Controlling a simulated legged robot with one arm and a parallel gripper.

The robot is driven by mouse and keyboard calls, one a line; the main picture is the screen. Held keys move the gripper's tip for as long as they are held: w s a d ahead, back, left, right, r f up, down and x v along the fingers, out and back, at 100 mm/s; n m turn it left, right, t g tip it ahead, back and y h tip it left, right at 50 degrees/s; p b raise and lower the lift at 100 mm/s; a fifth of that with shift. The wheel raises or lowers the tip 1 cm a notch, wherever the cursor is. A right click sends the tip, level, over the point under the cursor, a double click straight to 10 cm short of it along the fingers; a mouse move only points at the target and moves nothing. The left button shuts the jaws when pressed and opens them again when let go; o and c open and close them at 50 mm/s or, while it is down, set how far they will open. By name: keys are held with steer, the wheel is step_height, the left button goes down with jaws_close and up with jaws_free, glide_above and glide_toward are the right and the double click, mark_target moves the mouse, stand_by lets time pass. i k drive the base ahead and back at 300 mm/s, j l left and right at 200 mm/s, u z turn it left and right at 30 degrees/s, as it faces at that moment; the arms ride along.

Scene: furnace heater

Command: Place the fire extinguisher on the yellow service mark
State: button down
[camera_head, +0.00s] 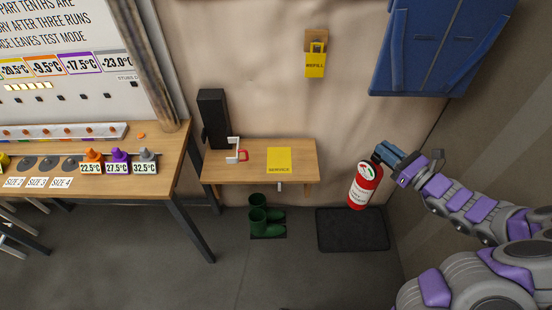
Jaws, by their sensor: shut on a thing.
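The red fire extinguisher (364,187) with a white label hangs from my gripper (380,158), to the right of the small wooden shelf (228,176). My gripper is shut on its top end. The extinguisher appears in front of the back edge of a dark floor mat; its height above the floor is hard to tell. A flat yellow mark (279,160) with dark lettering lies on the right half of the shelf, with nothing on it. The extinguisher is apart from the mark.
A black upright unit (213,118) and a white-and-red item (238,152) stand on the shelf's left. Green boots (266,219) stand below it, beside the dark mat (352,240). A workbench (165,172) is at left.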

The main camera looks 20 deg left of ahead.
mark_target(278, 158)
steer(key=k+j, duration=0.1)
steer(key=j, duration=0.8)
steer(key=k+j, duration=0.15)
steer(key=j, duration=1.65)
steer(key=i+j, duration=0.55)
steer(key=j, duration=0.25)
